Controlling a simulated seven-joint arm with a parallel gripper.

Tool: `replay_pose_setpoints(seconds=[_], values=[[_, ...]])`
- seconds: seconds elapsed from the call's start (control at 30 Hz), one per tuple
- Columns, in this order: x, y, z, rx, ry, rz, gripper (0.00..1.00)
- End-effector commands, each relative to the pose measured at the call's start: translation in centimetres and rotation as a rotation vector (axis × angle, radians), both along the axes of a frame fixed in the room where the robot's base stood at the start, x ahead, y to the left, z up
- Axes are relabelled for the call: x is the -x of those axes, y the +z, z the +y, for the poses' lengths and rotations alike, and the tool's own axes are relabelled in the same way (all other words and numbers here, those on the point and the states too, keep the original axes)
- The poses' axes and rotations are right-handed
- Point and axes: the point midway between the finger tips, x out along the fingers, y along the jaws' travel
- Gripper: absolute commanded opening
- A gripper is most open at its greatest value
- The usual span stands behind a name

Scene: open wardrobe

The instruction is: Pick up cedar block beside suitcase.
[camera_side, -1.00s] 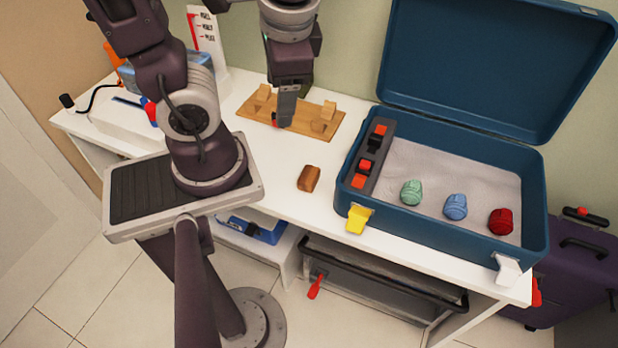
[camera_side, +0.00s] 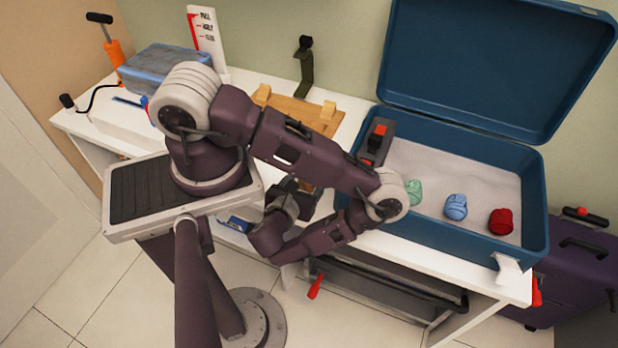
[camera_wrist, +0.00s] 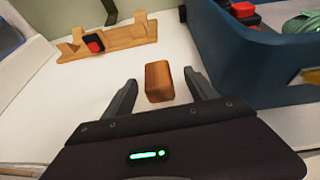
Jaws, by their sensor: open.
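The cedar block (camera_wrist: 159,82) is a small reddish-brown block on the white tabletop, beside the blue suitcase (camera_wrist: 235,62). In the side view my arm hides most of it, and the suitcase (camera_side: 452,240) stands open to its right. My gripper (camera_wrist: 160,79) is open and empty. In the wrist view its two fingers point toward the block, one to each side of it, with gaps on both sides. I cannot tell how far above the tabletop the fingertips are. In the side view my gripper (camera_side: 297,193) is low near the block, partly hidden by my arm.
A wooden rack with pegs (camera_side: 296,108) lies behind the block; the wrist view shows a red and black piece (camera_wrist: 93,43) on it. The suitcase holds green, blue (camera_side: 456,207) and red (camera_side: 501,221) bundles. White tabletop around the block is clear.

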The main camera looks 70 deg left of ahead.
Motion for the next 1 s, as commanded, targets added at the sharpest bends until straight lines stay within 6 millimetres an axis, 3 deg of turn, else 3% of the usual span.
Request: replay_pose_setpoints(seconds=[0.4, 0.67, 1.0], values=[[-3.7, -2.2, 4.8, -0.001, -0.002, 0.013, 0.66], [-4.0, -2.4, 5.1, -0.002, -0.005, 0.016, 0.66], [-4.0, -2.4, 5.1, -0.003, -0.005, 0.015, 0.02]])
